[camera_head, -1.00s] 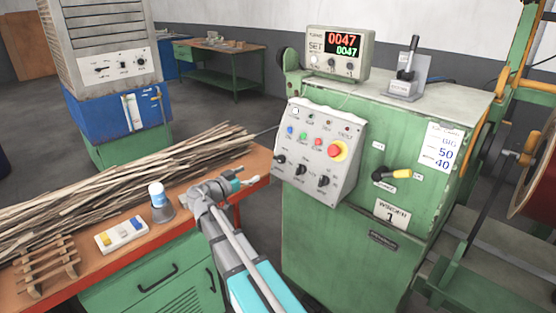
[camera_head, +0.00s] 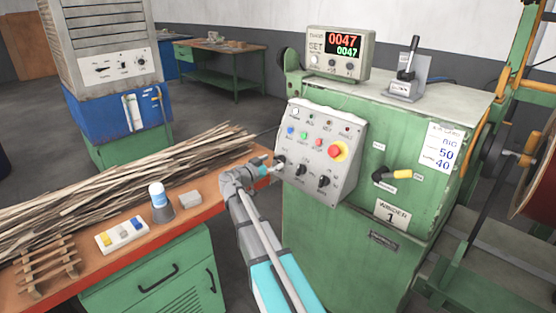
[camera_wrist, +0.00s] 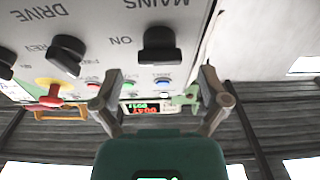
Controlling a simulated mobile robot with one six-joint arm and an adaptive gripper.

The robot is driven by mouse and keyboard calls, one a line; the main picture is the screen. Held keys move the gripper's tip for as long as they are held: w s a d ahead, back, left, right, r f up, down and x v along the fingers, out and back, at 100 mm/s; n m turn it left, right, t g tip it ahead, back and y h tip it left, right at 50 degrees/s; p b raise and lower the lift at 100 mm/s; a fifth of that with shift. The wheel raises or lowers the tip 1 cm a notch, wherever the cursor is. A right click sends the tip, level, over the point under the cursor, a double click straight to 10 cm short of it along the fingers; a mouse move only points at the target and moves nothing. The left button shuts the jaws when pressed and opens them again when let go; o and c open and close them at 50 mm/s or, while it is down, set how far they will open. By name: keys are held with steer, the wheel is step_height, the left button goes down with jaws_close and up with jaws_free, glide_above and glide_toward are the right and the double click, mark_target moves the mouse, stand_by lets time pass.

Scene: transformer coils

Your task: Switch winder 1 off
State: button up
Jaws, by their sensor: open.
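The green winder 1 cabinet (camera_head: 330,245), marked by a "WINDER 1" plate (camera_head: 391,214), carries a tilted grey control panel (camera_head: 312,130). Its black MAINS knob (camera_wrist: 158,45) shows upside down in the wrist view, with "ON" printed beside it; which setting it points to is unclear. The DRIVE knob (camera_wrist: 67,55) is to its left there. My gripper (camera_head: 273,167) is at the panel's lower left corner in the head view. In the wrist view my gripper (camera_wrist: 160,76) is open, its fingers spread to either side just short of the MAINS knob, holding nothing.
A red emergency stop (camera_head: 336,151), a yellow-tipped lever (camera_head: 400,175) and a counter reading 0047 (camera_head: 340,45) are on the winder.

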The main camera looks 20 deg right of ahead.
steer(key=shift+x, duration=1.35)
steer(key=shift+c, duration=0.2)
steer(key=c, duration=1.1)
